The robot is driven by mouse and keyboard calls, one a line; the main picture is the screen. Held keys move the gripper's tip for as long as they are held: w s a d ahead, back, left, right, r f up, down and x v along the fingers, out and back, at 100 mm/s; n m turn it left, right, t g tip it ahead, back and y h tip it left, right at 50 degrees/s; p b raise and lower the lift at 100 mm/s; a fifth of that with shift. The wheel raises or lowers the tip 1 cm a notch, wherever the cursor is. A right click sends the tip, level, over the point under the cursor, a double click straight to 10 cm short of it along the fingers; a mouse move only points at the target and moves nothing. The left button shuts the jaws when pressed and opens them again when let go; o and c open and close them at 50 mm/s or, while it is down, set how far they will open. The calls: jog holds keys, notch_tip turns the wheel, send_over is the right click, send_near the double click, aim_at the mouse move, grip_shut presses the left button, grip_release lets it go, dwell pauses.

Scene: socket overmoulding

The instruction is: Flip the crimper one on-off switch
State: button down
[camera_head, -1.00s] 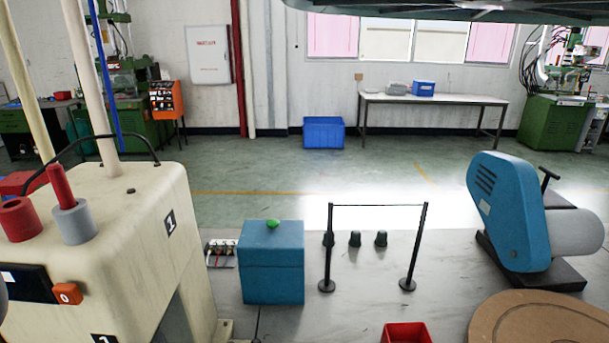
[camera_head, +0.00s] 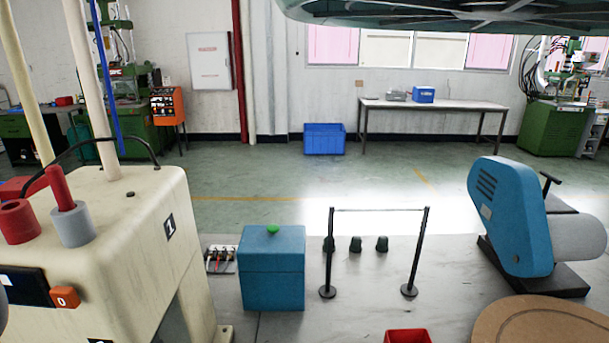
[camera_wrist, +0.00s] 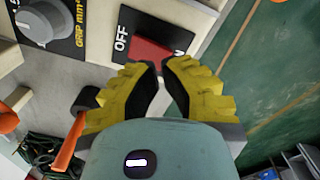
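The red on-off switch (camera_wrist: 149,52) sits on a black plate in the wrist view. "OFF" is readable to its left; the label on its right is partly covered. My gripper (camera_wrist: 159,68), with yellow ribbed fingers and black pads, is just below the switch in the picture. Its tips are nearly together with only a narrow gap and hold nothing. I cannot tell whether they touch the switch. In the head view, a cream machine (camera_head: 150,225) marked "1" stands at the left. My gripper does not show there.
A grey dial (camera_wrist: 42,22) marked "GRIP mm" is left of the switch. In the head view, a blue box (camera_head: 273,275) with a green button, two black posts (camera_head: 328,255) and a blue machine (camera_head: 510,220) share the bench. A red tray (camera_head: 407,337) is at the front.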

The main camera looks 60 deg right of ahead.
jog(key=shift+f+b, duration=1.1)
jog(key=shift+f, duration=0.3)
dwell(0.5)
jog(key=shift+r, duration=0.1)
jog(key=shift+r+p, duration=1.9)
jog(key=shift+r, duration=1.6)
jog(key=shift+w, duration=0.1)
